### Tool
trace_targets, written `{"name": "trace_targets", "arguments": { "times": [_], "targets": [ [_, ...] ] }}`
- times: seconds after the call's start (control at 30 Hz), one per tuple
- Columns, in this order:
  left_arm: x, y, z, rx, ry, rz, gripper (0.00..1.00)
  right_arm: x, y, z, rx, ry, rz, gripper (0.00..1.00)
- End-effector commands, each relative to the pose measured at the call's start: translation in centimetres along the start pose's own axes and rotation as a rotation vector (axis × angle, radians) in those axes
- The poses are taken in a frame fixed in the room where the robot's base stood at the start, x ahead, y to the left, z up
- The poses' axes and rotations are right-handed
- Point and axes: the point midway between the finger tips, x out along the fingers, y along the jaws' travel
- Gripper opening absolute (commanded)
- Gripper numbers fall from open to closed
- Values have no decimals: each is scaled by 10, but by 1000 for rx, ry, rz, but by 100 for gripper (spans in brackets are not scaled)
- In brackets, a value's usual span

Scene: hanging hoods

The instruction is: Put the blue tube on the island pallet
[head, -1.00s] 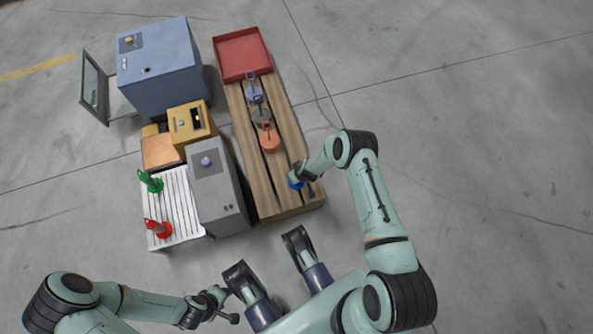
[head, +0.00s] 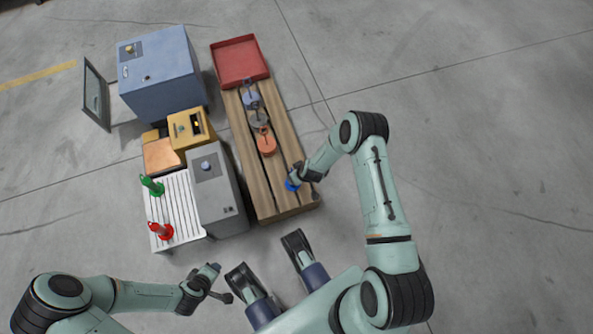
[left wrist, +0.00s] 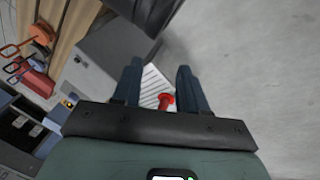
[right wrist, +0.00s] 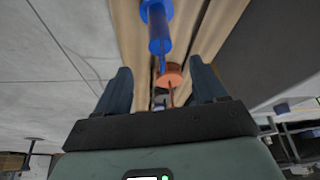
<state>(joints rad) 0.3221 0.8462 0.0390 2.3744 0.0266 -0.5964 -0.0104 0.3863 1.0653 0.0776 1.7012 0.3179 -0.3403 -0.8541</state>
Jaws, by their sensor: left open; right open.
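The blue tube (head: 291,185) stands near the front end of the wooden island pallet (head: 290,205). My right gripper (head: 296,178) is above and beside it and partly covers it. In the right wrist view the blue tube (right wrist: 157,30) lies ahead, between the lines of the two fingers. The right gripper (right wrist: 160,68) is open and empty; contact with the tube cannot be told. My left gripper (head: 221,283) is open and empty over the floor, in front of the white slatted stand (head: 185,208).
Orange (head: 266,140), grey and blue-grey pieces stand in line on the pallet, with a red tray (head: 240,62) behind. Red (head: 160,231) and green (head: 151,186) tubes stand on the slatted stand. A grey box (head: 218,190) stands beside the pallet. The right-hand floor is clear.

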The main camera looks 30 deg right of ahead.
Motion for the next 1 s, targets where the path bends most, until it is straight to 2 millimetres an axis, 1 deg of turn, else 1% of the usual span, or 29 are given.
{"name": "trace_targets", "arguments": {
  "times": [0.03,0.13,0.23,0.27,0.37,0.4,0.5,0.6,0.63,0.73,1.0],
  "targets": [
    [-4,0,7,0,-20,-1,43,-8,0,-1,0,1,1,70],
    [-6,1,12,1,-34,0,43,-14,0,1,3,-1,0,70],
    [-6,1,13,1,-40,0,43,-25,-10,14,38,-19,-15,70],
    [-6,1,14,1,-40,0,43,-30,-16,21,60,-28,-22,70],
    [-6,1,14,1,-41,0,43,-56,-39,51,163,-69,-57,70],
    [-6,1,14,1,-41,0,43,-68,-49,64,210,-86,-71,70],
    [-6,1,14,1,-40,0,43,-98,-70,94,325,-130,-104,70],
    [-6,1,14,1,-40,0,43,-123,-85,116,415,-166,-129,70],
    [-6,1,14,1,-40,0,43,-128,-88,120,436,-175,-133,70],
    [-6,1,14,1,-40,-1,43,-138,-94,128,477,-189,-143,70],
    [-7,1,14,1,-40,0,43,-140,-95,129,484,-192,-144,70]
  ]
}}
